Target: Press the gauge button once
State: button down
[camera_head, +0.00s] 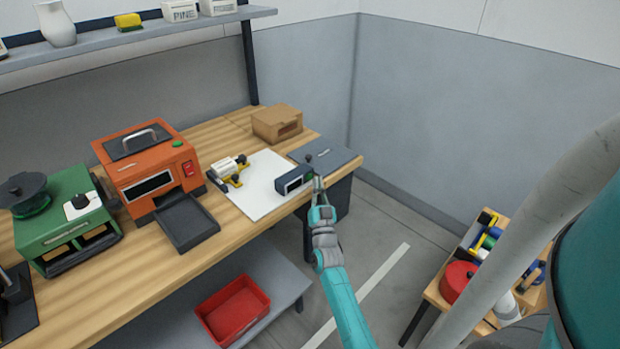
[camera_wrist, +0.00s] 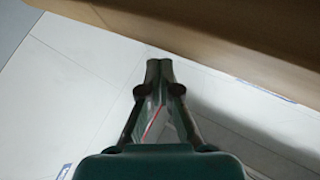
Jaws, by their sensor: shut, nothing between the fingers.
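The gauge (camera_head: 290,182) looks to be the small dark blue box with a dark front window, at the front edge of the workbench in the head view. A bit of green shows at its right end beside my fingertips; I cannot tell if this is its button. My gripper (camera_head: 318,182) is shut and empty, at the gauge's right end. Whether it touches the gauge cannot be told. In the wrist view the closed fingertips (camera_wrist: 159,64) point toward a brown surface, and the gauge is not recognisable there.
The workbench (camera_head: 250,222) also holds a white sheet (camera_head: 262,200), a grey plate (camera_head: 335,155), a cardboard box (camera_head: 277,124), an orange machine (camera_head: 150,165) and a green machine (camera_head: 65,215). A red bin (camera_head: 233,310) sits below. A small table (camera_head: 433,293) with several items stands right.

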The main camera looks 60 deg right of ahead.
jog(key=shift+w, duration=0.15)
jog(key=shift+w+d, duration=0.1)
jog(key=shift+w, duration=0.15)
jog(key=shift+w+d, duration=0.1)
jog(key=shift+w, duration=0.25)
dwell(0.9)
jog(key=shift+s, duration=0.15)
jog(key=shift+s+a, duration=0.2)
jog(key=shift+s, duration=0.4)
jog(key=shift+s+a, duration=0.2)
jog(key=shift+s, duration=0.6)
jog(key=shift+s+a, duration=0.15)
jog(key=shift+s, duration=0.7)
jog(key=shift+s+a, duration=0.2)
jog(key=shift+s, duration=0.6)
jog(key=shift+a, duration=0.1)
